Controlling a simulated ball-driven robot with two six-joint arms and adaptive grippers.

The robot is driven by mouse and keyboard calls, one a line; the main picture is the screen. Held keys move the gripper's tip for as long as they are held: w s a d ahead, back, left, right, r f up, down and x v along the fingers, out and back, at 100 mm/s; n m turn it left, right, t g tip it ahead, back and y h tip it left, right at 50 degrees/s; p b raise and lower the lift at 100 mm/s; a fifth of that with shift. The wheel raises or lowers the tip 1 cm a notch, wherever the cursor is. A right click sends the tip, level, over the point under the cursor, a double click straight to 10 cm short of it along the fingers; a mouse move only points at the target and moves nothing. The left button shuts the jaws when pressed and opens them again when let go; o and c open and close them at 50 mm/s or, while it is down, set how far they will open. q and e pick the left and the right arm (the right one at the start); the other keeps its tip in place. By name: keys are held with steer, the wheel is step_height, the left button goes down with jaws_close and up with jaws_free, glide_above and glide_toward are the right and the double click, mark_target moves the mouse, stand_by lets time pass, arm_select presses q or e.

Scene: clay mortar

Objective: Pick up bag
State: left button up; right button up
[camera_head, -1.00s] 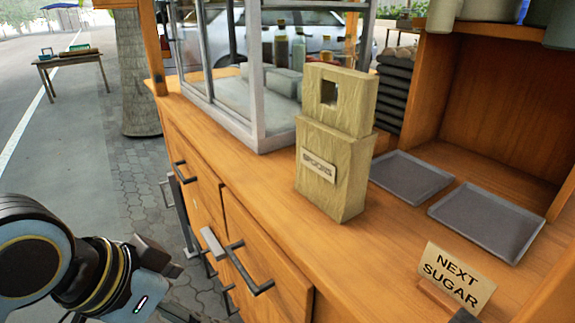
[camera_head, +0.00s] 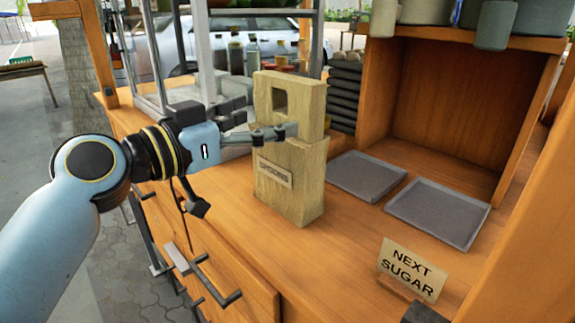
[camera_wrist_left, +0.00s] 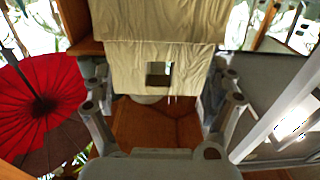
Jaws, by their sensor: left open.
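The bag (camera_head: 290,195) is a tan, boxy, wrinkled bag standing upright on the wooden counter. It has a small label on its lower front and a square hole in its narrower top part. My left gripper (camera_head: 265,114) is open at the upper part of the bag, one finger across its front near the hole. In the left wrist view, the bag (camera_wrist_left: 158,35) appears upside down, its holed end between the two spread fingers (camera_wrist_left: 162,104). Whether a finger touches it, I cannot tell.
A glass case (camera_head: 160,90) with bottles stands behind the bag. Two grey trays (camera_head: 437,212) lie to the right, with a sign (camera_head: 413,270) reading "NEXT SUGAR" in front. Drawers with handles (camera_head: 215,285) are below the counter. Some counter right of the bag is clear.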

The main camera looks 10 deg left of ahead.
mark_target(279, 116)
arm_select(q)
steer(key=x, duration=0.5)
steer(key=shift+w+d+f+p, duration=0.25)
steer(key=shift+p, duration=0.1)
steer(key=c, duration=1.7)
steer(key=shift+c, duration=0.4)
steer(key=shift+r, duration=0.1)
